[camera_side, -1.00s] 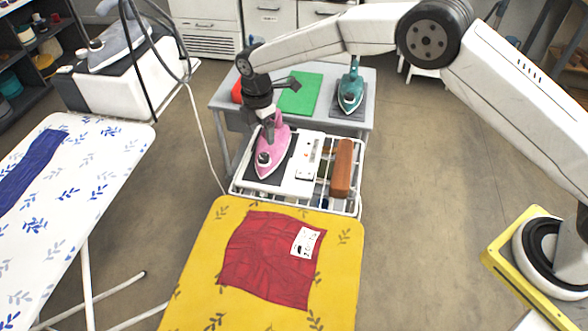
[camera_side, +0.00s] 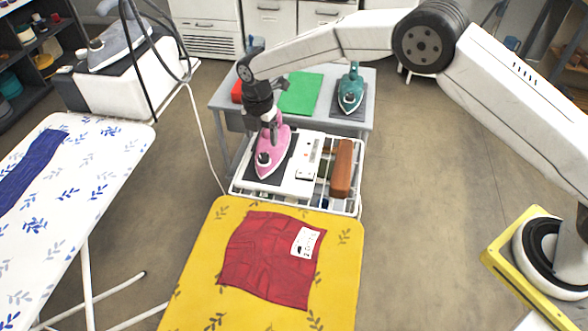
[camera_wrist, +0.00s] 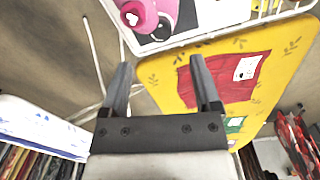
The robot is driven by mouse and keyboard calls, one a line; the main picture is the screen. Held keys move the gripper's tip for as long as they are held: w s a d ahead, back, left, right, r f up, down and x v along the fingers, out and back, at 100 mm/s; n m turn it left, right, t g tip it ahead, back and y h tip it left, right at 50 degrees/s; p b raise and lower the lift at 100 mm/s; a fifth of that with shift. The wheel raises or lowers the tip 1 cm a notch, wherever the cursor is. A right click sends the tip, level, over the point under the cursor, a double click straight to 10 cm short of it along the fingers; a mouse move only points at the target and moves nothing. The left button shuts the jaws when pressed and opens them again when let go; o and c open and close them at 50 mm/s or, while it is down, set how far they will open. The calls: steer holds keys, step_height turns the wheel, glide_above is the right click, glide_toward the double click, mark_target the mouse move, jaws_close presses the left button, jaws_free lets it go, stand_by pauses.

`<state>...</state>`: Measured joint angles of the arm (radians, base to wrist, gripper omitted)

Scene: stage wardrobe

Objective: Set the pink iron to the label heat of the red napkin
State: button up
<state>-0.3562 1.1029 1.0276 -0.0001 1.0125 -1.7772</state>
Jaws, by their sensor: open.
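The pink iron (camera_side: 268,155) stands on a dark rest pad at the left of the white rack, its tip toward the yellow board. Its dial (camera_side: 264,158) shows as a small dark and white knob; the setting is too small to read. In the wrist view the iron (camera_wrist: 160,14) is partly cut off at the top. The red napkin (camera_side: 268,262) lies rumpled on the yellow board with a white label (camera_side: 305,243); its marks are too small to read. My gripper (camera_wrist: 160,70) is open and empty, and in the side view it hangs beside the pink iron's rear.
The yellow ironing board (camera_side: 345,290) is in front of the white rack (camera_side: 345,208). A brown wooden block (camera_side: 342,168) is on the rack's right. A teal iron (camera_side: 351,92) and a green cloth (camera_side: 301,94) are on the grey table behind. Another iron (camera_side: 118,48) is at the far left.

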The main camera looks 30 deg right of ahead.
mark_target(264, 156)
steer(key=shift+f, duration=3.2)
jaws_close()
steer(key=shift+m, duration=3.1)
jaws_free()
